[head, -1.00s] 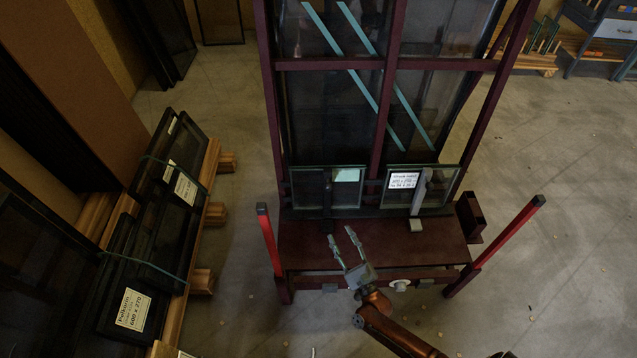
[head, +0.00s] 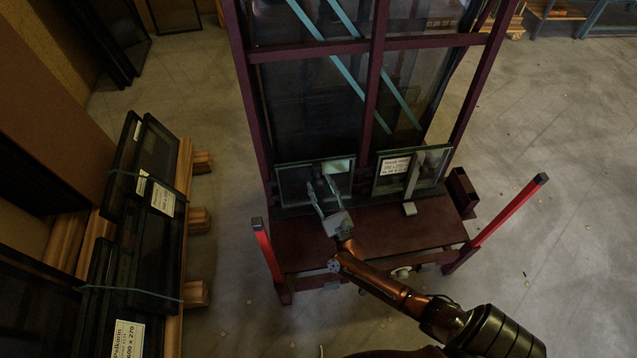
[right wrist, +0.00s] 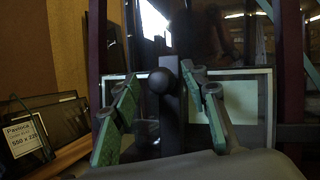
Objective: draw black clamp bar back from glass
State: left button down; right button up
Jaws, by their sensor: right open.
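The black clamp bar (right wrist: 171,125) stands upright in the right wrist view, with a round dark knob (right wrist: 161,80) near its top. In the head view the bar is hard to make out against the dark glass. My right gripper (head: 321,187) is open in front of the left small glass pane (head: 293,186). In the right wrist view its green-padded fingers (right wrist: 160,92) stand on either side of the bar and knob, with gaps visible. Whether the fingertips reach past the knob is unclear. My left gripper is not in view.
A second small pane (head: 433,166) with a label and a grey clamp bar (head: 414,172) stands to the right. Dark panes on a wooden pallet (head: 183,165) lie left.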

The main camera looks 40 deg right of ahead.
jog(key=shift+w+d+r, duration=0.15)
jog(key=shift+w+r, duration=0.05)
jog(key=shift+w, duration=0.25)
jog(key=shift+c, duration=0.2)
grip_shut()
